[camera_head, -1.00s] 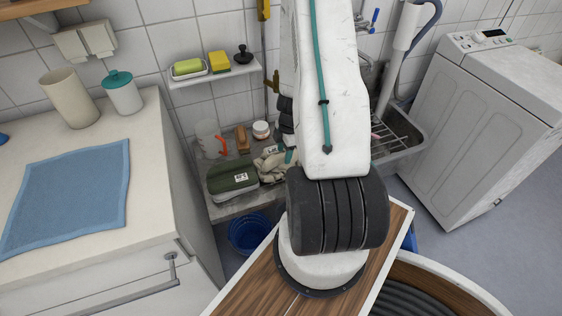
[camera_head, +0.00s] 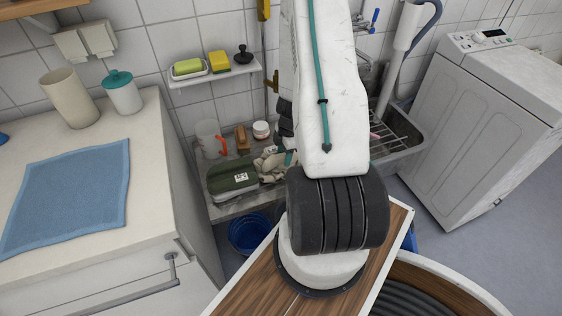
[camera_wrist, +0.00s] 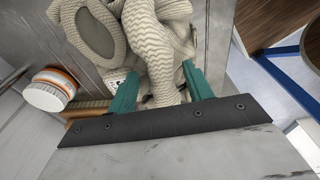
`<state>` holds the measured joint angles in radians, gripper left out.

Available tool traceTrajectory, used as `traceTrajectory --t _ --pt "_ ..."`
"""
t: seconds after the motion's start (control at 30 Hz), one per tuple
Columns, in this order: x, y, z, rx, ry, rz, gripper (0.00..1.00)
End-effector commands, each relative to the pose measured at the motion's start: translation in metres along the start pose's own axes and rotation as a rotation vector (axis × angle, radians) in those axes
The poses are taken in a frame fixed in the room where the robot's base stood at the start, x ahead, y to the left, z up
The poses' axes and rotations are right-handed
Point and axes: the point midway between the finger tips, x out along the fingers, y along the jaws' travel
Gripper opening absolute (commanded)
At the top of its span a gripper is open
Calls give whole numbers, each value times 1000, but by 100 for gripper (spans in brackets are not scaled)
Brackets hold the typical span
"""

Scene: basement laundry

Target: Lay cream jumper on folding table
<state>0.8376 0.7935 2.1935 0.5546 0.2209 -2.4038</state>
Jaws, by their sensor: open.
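A cream knitted bundle (camera_head: 270,164) lies on the grey sink ledge, and it fills the top of the wrist view (camera_wrist: 155,45). In the head view my arm mostly hides the gripper. A pale worktop (camera_head: 150,215) at left may be the folding table; a blue cloth (camera_head: 70,195) lies flat on it.
Close to the knit are a green case (camera_head: 232,178), a wooden brush (camera_head: 242,140) and a white jar (camera_head: 261,130), whose lid shows in the wrist view (camera_wrist: 45,98). A small shelf (camera_head: 215,74) is above.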

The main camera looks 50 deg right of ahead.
Motion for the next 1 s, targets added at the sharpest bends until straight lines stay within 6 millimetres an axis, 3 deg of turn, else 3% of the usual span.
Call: traceTrajectory --t 0.1,0.3,0.67,1.0 --pt "0 0 0 0 0 0 51" --pt "0 0 0 0 0 0 0" --pt "-3 0 0 -1 0 1 0" --pt "-41 1 -5 -2 -1 4 0"
